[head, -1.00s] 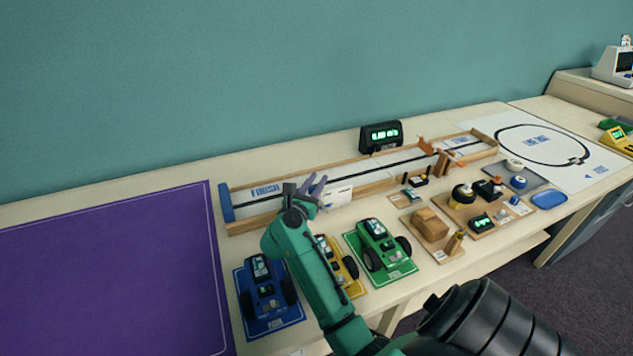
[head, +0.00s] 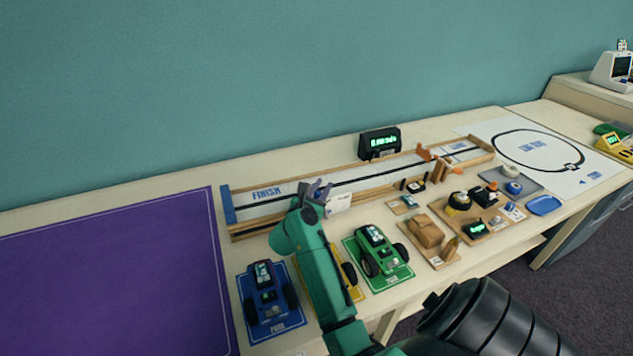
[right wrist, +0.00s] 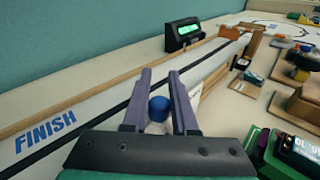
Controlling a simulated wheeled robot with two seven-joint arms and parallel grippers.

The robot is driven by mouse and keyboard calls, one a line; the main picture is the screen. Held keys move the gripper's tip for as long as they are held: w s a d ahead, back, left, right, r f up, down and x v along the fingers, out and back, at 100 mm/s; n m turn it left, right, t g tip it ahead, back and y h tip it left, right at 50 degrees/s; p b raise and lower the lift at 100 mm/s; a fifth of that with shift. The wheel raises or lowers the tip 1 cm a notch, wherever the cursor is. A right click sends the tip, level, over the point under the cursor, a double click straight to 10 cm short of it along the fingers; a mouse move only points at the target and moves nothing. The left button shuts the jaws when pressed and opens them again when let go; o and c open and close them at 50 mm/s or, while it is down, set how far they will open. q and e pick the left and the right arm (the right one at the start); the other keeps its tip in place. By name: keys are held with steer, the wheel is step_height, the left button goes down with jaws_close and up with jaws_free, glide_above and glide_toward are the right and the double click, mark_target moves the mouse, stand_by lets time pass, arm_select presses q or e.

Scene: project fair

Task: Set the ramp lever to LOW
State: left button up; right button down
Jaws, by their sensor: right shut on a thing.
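My right gripper (head: 316,188) is over the near side of the wooden ramp track (head: 350,186). In the right wrist view its two grey-purple fingers (right wrist: 158,95) are shut around a round blue knob (right wrist: 158,108), which looks like the lever's knob. The lever's shaft is hidden by the gripper, and its setting cannot be read. A white label plate (head: 338,204) stands just right of the fingers, on the near side of the track; its text is too small to read. My left gripper is not in view.
Blue (head: 267,297), yellow and green (head: 375,250) model cars stand in front of the track, close to my right arm. A black display (head: 380,142) stands behind the track. Small exhibits crowd the table to the right. A purple mat (head: 110,275) lies clear at left.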

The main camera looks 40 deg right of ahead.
steer(key=d+m+y+p, duration=0.1)
steer(key=p, duration=0.1)
steer(key=s+d+m+y+p, duration=0.1)
steer(key=d+p, duration=0.1)
steer(key=p, duration=0.1)
steer(key=shift+d+r+y, duration=0.1)
steer(key=shift+y, duration=0.2)
steer(key=shift+f, duration=0.2)
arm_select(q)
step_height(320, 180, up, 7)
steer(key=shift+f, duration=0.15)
arm_select(e)
steer(key=c, duration=0.7)
jaws_free()
steer(key=shift+d+f, duration=0.1)
